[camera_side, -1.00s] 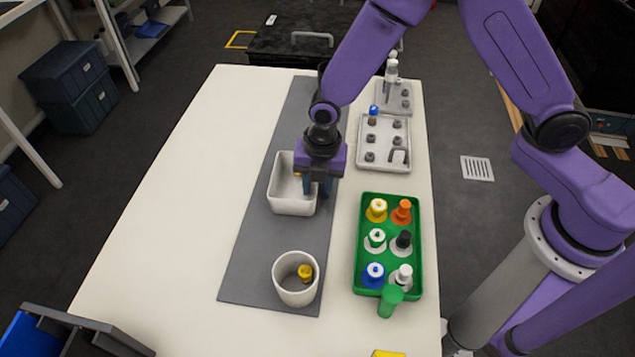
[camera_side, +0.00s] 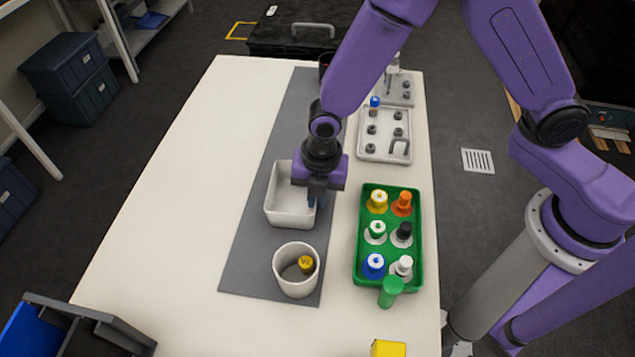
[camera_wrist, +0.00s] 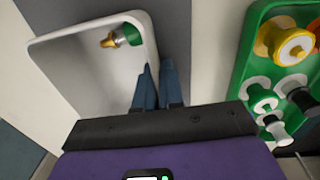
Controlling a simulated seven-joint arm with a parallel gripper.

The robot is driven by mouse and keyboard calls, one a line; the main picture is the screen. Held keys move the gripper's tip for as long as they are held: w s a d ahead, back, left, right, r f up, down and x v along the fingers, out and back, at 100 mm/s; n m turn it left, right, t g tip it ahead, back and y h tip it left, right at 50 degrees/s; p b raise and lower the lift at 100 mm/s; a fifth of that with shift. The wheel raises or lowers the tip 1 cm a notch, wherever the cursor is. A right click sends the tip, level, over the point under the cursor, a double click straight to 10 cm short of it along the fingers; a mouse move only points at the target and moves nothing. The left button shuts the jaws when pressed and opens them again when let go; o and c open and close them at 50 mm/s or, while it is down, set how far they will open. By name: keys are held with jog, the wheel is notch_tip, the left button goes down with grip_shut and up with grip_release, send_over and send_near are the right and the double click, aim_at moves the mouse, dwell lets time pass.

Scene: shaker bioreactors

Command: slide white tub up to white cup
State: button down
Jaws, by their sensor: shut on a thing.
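The white tub (camera_side: 281,218) is an open, rounded box on the grey mat, upright. The wrist view also shows the tub (camera_wrist: 75,48), with a small green and yellow-tipped bottle (camera_wrist: 124,37) inside it. The round white cup (camera_side: 295,285) stands in front of the tub, with a yellow-capped item (camera_side: 306,264) inside. A narrow gap shows between tub and cup. My gripper (camera_side: 317,203) is at the tub's right wall, and its blue fingers (camera_wrist: 160,85) are shut on that wall. The fingers hide part of the wall.
A green rack (camera_side: 360,235) of several coloured-cap bottles stands right of the cup and tub. A green cylinder (camera_side: 391,292) is at its front end. A pale tray (camera_side: 383,157) is behind the rack. A yellow block (camera_side: 388,348) lies at the front.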

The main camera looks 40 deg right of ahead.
aim_at(314, 227)
jog(key=shift+s+a, duration=0.8)
jog(key=shift+s, duration=0.15)
jog(key=shift+s+a, duration=0.75)
jog(key=shift+s, duration=0.2)
jog(key=c, duration=1.2)
grip_release()
jog(key=shift+r, duration=0.15)
jog(key=r, duration=1.1)
jog(key=d+r, duration=0.1)
jog(key=r, duration=0.5)
jog(key=shift+s, duration=0.4)
